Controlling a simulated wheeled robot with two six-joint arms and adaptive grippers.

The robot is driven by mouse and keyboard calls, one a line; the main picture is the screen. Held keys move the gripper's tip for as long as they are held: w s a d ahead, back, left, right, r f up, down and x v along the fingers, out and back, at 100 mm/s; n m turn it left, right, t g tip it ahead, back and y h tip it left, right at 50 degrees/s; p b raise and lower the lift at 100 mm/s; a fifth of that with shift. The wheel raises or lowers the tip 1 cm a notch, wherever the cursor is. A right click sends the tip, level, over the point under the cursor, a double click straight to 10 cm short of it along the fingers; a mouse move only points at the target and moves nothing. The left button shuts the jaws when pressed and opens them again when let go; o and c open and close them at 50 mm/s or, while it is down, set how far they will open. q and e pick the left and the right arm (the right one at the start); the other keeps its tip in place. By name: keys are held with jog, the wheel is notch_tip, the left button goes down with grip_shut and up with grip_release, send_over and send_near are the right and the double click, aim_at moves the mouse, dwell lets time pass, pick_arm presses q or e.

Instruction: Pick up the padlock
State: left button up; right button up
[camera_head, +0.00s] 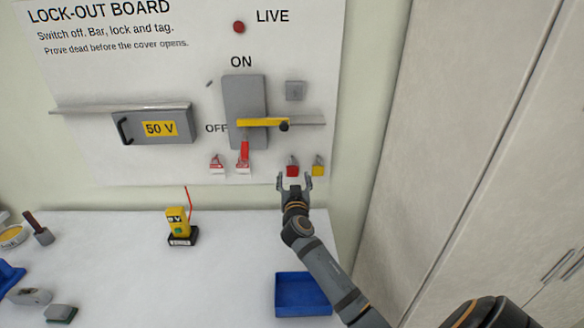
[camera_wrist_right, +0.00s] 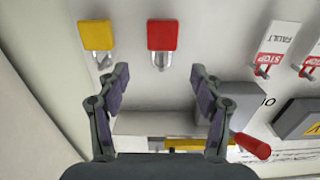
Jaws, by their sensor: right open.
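A red padlock (camera_head: 292,171) hangs low on the lock-out board, just beyond my right gripper's tips. A yellow padlock (camera_head: 318,170) hangs to its right. In the right wrist view the red padlock (camera_wrist_right: 162,35) lies ahead of the gap between the fingers, and the yellow padlock (camera_wrist_right: 97,35) is off to the left. My right gripper (camera_head: 294,181) is open and empty, pointing at the board; its two fingers also show in the wrist view (camera_wrist_right: 160,74). It appears apart from both padlocks. My left gripper is not in view.
The board has a grey switch with a yellow bar (camera_head: 262,122), red-and-white tags (camera_head: 217,165) and a 50 V cover (camera_head: 160,129). On the white table are a yellow tester (camera_head: 178,222) and a blue tray (camera_head: 302,277) beside my right arm. A white cabinet stands at right.

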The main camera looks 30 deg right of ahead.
aim_at(292, 167)
jog(key=x, duration=0.2)
jog(key=shift+w+d+f, duration=0.2)
jog(key=shift+w, duration=0.05)
jog(key=shift+w+d+r+p, duration=0.15)
jog(key=shift+w+r+p, duration=0.05)
jog(key=shift+w+p, duration=0.2)
jog(key=shift+w+d+r+p, duration=0.2)
jog(key=shift+w+p, duration=0.1)
jog(key=shift+p, duration=0.15)
jog(key=x, duration=0.2)
jog(key=p+x, duration=0.1)
jog(key=shift+w+f, duration=0.2)
jog(key=shift+f, duration=0.1)
jog(key=shift+w+d+f, duration=0.1)
jog(key=shift+w, duration=0.05)
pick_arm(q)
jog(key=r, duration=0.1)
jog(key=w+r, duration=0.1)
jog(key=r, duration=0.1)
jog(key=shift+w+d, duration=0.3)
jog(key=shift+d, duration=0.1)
pick_arm(e)
jog(key=shift+c, duration=1.3)
jog(key=c, duration=1.1)
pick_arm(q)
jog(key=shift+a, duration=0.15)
pick_arm(e)
jog(key=shift+o, duration=0.2)
jog(key=shift+r, duration=0.2)
